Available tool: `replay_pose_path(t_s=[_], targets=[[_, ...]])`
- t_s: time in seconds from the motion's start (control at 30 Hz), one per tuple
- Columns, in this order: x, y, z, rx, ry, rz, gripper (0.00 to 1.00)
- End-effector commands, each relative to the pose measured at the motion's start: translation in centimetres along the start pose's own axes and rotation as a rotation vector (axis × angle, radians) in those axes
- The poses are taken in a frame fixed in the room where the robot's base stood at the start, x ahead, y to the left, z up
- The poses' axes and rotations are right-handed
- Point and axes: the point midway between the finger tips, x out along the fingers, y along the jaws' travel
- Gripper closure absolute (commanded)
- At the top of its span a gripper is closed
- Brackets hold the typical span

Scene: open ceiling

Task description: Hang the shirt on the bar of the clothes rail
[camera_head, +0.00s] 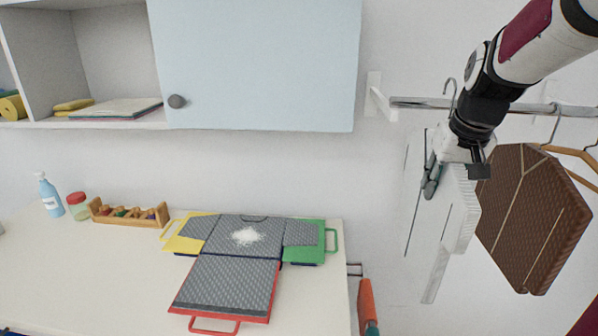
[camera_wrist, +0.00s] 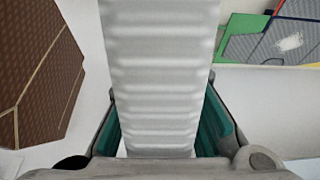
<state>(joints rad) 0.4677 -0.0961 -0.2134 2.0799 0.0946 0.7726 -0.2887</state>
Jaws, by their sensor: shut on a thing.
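In the wrist view the shirt's ribbed white side (camera_wrist: 160,75) fills the gap between the teal fingertips (camera_wrist: 165,130). The metal bar (camera_head: 420,103) of the clothes rail runs to the right behind my wrist. A thin wire hook (camera_head: 450,84) rises above the bar just left of my wrist. I cannot tell whether it rests on the bar; its lower part is hidden by my gripper.
A brown garment (camera_head: 532,215) hangs close to the right of the shirt, with an orange hanger (camera_head: 575,155) beyond it. A blue cabinet door (camera_head: 260,60) is at upper left. A table holds a folding board (camera_head: 240,262), a bottle (camera_head: 49,195) and a wooden rack (camera_head: 130,213).

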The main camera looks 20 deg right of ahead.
Motion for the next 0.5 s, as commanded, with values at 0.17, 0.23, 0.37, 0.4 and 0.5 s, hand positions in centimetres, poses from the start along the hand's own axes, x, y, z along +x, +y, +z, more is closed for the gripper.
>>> replay_pose_path(t_s=[0.17,0.23,0.37,0.4,0.5], targets=[[0.6,0.0,-1.4,0.001,0.002,0.000,1.00],[0.8,0.0,-1.8,0.001,0.001,0.000,1.00],[1.2,0.0,-2.7,0.001,0.002,0.000,1.00],[1.3,0.0,-2.9,0.001,0.002,0.000,1.00],[1.5,-0.1,-3.6,0.001,0.003,0.000,1.00]])
